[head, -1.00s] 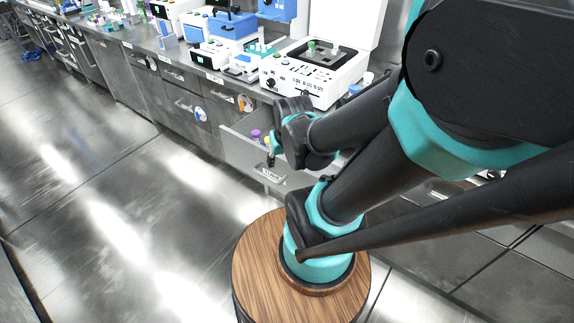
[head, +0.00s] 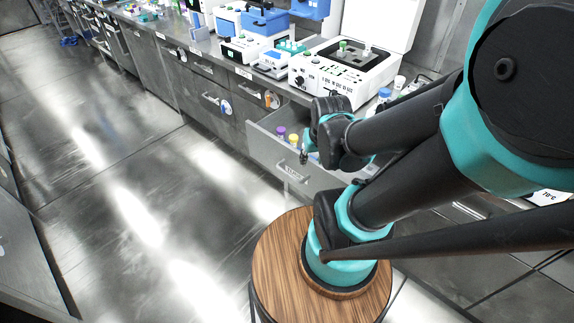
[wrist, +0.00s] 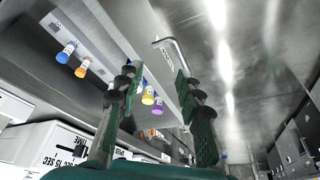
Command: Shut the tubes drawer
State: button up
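The tubes drawer (head: 268,148) stands pulled out from the grey counter in the head view, with a label and bar handle on its front. My gripper (head: 304,155) is at the drawer's front, partly hidden by my arm. In the wrist view my gripper (wrist: 157,62) is open and empty, its fingers spread. The drawer front (wrist: 167,75) shows between the fingers, with its handle (wrist: 170,41) beyond. I cannot tell whether a finger touches it.
A white machine (head: 345,75) and other lab devices stand on the counter above the drawer. Other drawers to the left look shut. A round wooden top (head: 275,262) lies beneath my arm.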

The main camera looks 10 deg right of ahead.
jog(key=w+a+n, duration=0.1)
jog(key=w+n, duration=0.1)
jog(key=w+a+r+n, duration=0.1)
jog(key=w+n, duration=0.1)
jog(key=w, duration=0.1)
jog(key=w+a+r+n, duration=0.1)
jog(key=w+n, duration=0.1)
jog(key=shift+w+a+r+g, duration=0.1)
jog(key=shift+w+r+g, duration=0.1)
jog(key=shift+g, duration=0.2)
grip_shut()
jog(key=w+a+f+n+h, duration=0.2)
jog(key=w+a+n, duration=0.7)
jog(key=a+n, duration=0.15)
jog(key=w+a+f+n+h, duration=0.1)
jog(key=w+a+f+n, duration=0.1)
jog(key=w+a+n, duration=0.85)
jog(key=w+d+f, duration=0.1)
jog(key=d+f, duration=0.1)
jog(key=f, duration=0.2)
jog(key=w+d+f+m, duration=0.1)
jog(key=d+f, duration=0.1)
jog(key=f, duration=0.3)
jog(key=shift+w+d+g, duration=0.3)
jog(key=shift+w, duration=0.1)
